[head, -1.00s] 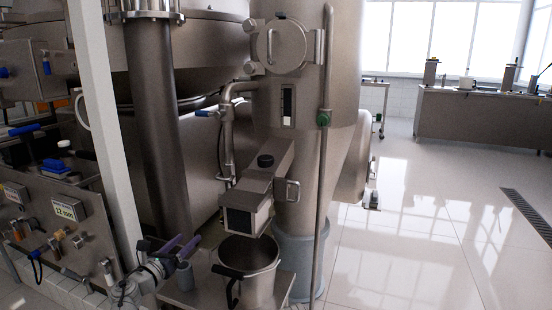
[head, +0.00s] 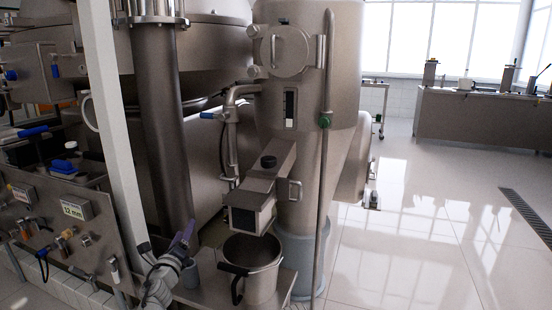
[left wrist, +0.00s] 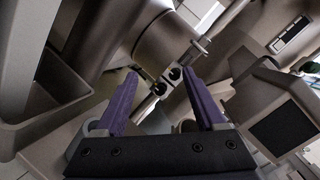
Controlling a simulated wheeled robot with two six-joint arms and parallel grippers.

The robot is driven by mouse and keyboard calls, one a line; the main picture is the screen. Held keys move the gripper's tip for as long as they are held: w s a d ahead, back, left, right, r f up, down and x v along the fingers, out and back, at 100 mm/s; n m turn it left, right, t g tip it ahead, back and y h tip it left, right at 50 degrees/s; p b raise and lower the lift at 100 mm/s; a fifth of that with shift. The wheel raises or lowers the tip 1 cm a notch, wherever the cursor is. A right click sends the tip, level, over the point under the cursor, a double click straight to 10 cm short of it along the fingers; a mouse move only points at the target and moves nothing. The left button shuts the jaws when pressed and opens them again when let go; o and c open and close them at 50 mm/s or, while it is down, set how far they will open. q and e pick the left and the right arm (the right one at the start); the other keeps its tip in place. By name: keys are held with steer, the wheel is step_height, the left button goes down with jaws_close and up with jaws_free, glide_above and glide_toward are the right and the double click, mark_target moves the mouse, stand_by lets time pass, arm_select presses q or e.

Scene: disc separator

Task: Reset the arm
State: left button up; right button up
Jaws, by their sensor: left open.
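My left gripper (head: 184,238) has purple fingers and stands low in the head view, left of the steel pot (head: 260,284). Its fingers point up and to the right, apart from the pot. In the left wrist view, the two fingers of my left gripper (left wrist: 162,75) are spread with nothing between them. My left arm (head: 158,284) comes up from the bottom edge. My right gripper is in neither view.
A dark-faced outlet box (head: 243,219) juts out over the pot. A small grey cup (head: 190,274) stands close by my gripper on the steel stand. A white post (head: 110,120) and a control panel (head: 60,235) are on the left. The tiled floor (head: 400,250) is clear on the right.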

arm_select(q)
steer(key=s+d+f+n+g+y+p, duration=0.1)
steer(key=s+d+f+n+g+y, duration=0.1)
steer(key=s+d+f+n+g, duration=0.5)
steer(key=s+f+n+g+y+p, duration=0.1)
steer(key=f+n+g+y+p, duration=0.3)
steer(key=n, duration=0.7)
steer(key=s+d+f+n+g+h, duration=0.2)
steer(key=s+d+f+n+g, duration=0.15)
steer(key=s+d, duration=0.5)
steer(key=s+d+f+n+g+h, duration=0.2)
steer(key=s+d+f+g+h, duration=0.3)
steer(key=s, duration=0.6)
step_height(320, 180, up, 39)
steer(key=y+p, duration=0.2)
steer(key=p, duration=3.5)
steer(key=shift+s+d+p, duration=0.3)
steer(key=shift+s+d, duration=0.15)
steer(key=shift+t, duration=0.25)
